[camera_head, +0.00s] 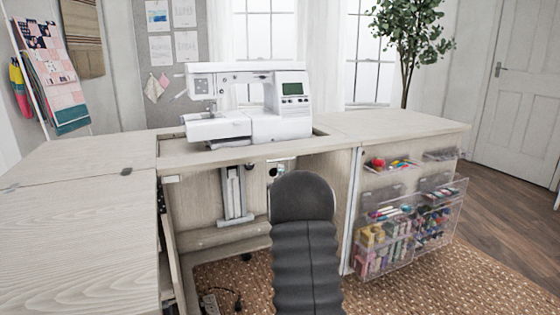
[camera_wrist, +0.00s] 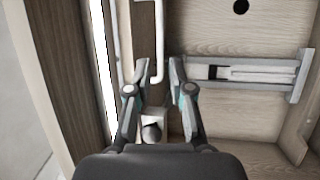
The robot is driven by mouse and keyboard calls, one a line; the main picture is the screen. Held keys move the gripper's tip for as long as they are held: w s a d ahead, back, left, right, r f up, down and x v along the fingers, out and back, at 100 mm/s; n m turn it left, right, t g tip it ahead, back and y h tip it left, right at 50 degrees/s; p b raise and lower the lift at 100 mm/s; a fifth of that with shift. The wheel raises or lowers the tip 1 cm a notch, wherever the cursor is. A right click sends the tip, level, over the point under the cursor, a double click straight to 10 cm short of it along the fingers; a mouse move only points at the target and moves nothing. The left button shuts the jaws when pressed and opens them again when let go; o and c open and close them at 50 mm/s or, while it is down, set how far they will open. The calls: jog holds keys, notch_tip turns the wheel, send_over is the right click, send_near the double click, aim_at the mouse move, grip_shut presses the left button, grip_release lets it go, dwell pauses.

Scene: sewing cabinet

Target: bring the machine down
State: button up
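The white sewing machine (camera_head: 250,103) stands upright in the opening of the cabinet top (camera_head: 390,125), with its base at about tabletop height. The lift column (camera_head: 235,193) shows below it in the knee space; the wrist view shows its metal rail (camera_wrist: 250,73) at the right. My gripper (camera_wrist: 160,72) is open, fingers apart, inside the cabinet. A white bent rod (camera_wrist: 159,40) reaches down between the fingertips; I cannot tell whether they touch it. A dark round knob (camera_wrist: 152,132) on a pale bracket lies lower, between the fingers. In the head view my arm hides most of the gripper.
Clear organizers (camera_head: 385,240) with sewing supplies hang on the cabinet's right door. A side leaf (camera_head: 75,235) extends at the left. A cable lies on the floor below. In the wrist view, a wood panel (camera_wrist: 65,70) stands close left of my gripper.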

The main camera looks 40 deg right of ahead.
aim_at(280, 160)
jog(key=p+x, duration=0.1)
jog(key=x, duration=0.8)
jog(key=shift+d, duration=0.1)
grip_shut()
